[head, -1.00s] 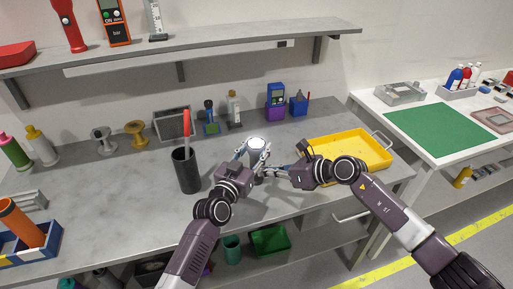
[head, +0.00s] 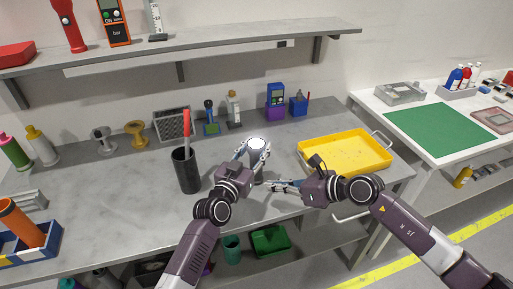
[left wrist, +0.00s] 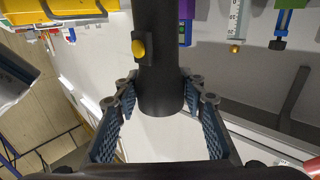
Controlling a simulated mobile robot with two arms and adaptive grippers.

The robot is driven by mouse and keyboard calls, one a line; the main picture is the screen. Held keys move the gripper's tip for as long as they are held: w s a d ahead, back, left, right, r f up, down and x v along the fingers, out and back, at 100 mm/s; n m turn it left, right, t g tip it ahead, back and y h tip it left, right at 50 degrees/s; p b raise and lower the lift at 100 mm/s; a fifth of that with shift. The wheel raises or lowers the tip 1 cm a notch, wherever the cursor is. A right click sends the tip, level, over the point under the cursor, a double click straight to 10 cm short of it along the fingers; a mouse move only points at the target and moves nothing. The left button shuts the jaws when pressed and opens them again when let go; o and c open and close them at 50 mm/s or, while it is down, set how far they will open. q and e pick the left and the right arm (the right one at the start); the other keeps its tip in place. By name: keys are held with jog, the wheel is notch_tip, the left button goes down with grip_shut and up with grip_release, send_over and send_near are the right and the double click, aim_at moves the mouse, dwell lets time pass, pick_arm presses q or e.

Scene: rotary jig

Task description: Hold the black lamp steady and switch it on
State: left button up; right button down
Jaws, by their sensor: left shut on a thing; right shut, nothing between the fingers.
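The black lamp (head: 257,143) stands on the grey bench, its round top showing as a bright white disc in the head view. My left gripper (head: 252,152) is shut on it, a finger on either side. In the left wrist view, the lamp (left wrist: 160,80) is a black cylinder with a yellow button (left wrist: 138,48) on its side, clear of the fingers of my left gripper (left wrist: 158,98). My right gripper (head: 273,185) is shut and empty, just right of and nearer than the lamp, apart from it. The button is not visible in the head view.
A black cup (head: 186,172) with a red-handled tool stands left of the lamp. A yellow tray (head: 345,152) lies to the right. Bottles, spools and small devices line the back of the bench. The bench between cup and spools is clear.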

dwell(0.3)
pick_arm(q)
jog(key=o, duration=1.3)
